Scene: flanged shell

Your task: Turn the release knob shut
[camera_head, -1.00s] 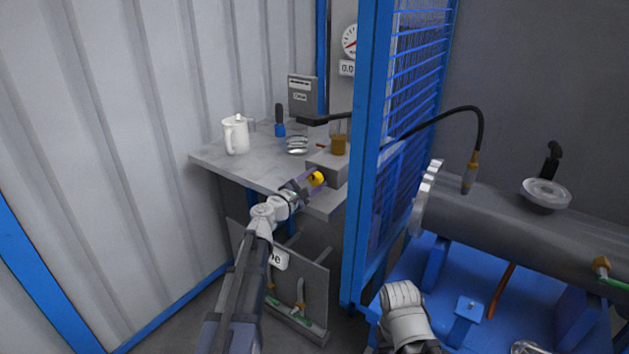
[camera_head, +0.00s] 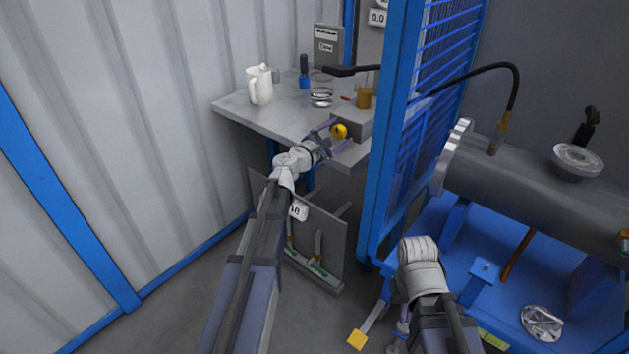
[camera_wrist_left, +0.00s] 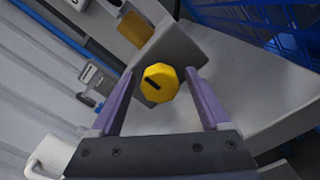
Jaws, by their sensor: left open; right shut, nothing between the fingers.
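The yellow release knob (camera_head: 339,131) sits on the front face of a grey box (camera_head: 352,118) on the bench. In the left wrist view the knob (camera_wrist_left: 160,82) is faceted, with a short black mark on its face. My left gripper (camera_head: 336,136) is open, and its two purple fingers (camera_wrist_left: 160,95) stand on either side of the knob, with gaps showing between them and it. My right gripper (camera_head: 402,325) is low at the front by the blue stand, shut and empty, partly hidden by its own wrist.
The grey bench (camera_head: 240,105) carries a white jug (camera_head: 260,86), a blue-based tool (camera_head: 304,75) and an amber block (camera_head: 364,98). The blue mesh guard (camera_head: 430,80) stands right of the bench. Beyond it, a grey cylinder (camera_head: 530,190) lies on a blue stand (camera_head: 440,265).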

